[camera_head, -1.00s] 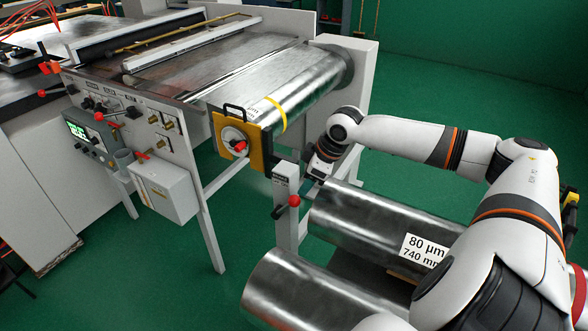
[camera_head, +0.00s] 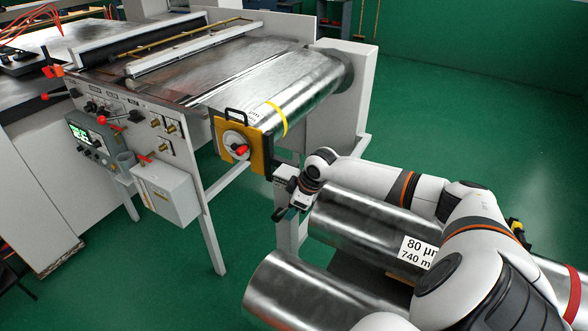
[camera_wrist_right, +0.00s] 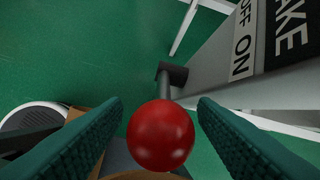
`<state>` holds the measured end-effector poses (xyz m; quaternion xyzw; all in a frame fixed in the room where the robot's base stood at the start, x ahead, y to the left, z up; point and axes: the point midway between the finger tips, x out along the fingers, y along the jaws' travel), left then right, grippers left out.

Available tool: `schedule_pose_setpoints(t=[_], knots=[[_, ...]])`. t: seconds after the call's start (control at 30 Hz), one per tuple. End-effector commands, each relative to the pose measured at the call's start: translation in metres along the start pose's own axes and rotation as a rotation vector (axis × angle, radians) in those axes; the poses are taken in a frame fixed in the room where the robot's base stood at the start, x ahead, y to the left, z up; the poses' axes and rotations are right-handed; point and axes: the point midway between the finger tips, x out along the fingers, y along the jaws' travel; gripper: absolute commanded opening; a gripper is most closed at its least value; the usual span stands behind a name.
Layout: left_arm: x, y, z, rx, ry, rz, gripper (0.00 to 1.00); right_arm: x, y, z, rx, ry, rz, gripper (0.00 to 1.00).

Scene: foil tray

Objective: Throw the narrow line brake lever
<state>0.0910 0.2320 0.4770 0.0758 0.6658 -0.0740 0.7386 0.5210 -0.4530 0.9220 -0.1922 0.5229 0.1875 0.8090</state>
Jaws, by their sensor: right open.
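The brake lever stands on a grey post (camera_head: 287,238) beside the foil roll end of the machine. In the right wrist view its red ball knob (camera_wrist_right: 160,136) sits on a short dark rod (camera_wrist_right: 165,90) running to the post. The post face (camera_wrist_right: 255,75) shows the words ON, OFF and part of BRAKE. My right gripper (camera_head: 283,213) is at the lever in the head view, where it hides the knob. In the wrist view its two dark green ribbed fingers (camera_wrist_right: 160,115) are open, one each side of the knob, with small gaps visible. My left gripper is not in view.
The yellow roll-end plate (camera_head: 258,150) is just above left of the post. The control panel (camera_head: 90,140) and grey box (camera_head: 165,192) are left. Green floor (camera_head: 110,275) is clear at front left.

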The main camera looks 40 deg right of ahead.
Motion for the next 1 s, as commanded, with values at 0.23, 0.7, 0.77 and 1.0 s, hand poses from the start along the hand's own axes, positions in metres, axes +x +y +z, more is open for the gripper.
schedule_pose_setpoints(t=[0.23, 0.7, 0.77, 1.0], knots=[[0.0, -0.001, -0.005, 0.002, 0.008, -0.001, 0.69, 0.0, 0.0, 0.0, 0.0, 0.0, 0.0, 0.48], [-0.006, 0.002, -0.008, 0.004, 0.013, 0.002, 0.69, -0.002, -0.001, 0.004, 0.002, 0.015, 0.005, 0.0], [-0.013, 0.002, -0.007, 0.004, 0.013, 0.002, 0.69, -0.004, -0.003, 0.008, 0.003, 0.041, 0.013, 0.0], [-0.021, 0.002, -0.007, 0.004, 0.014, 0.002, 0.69, -0.003, -0.004, 0.013, 0.001, 0.12, 0.034, 0.0]])
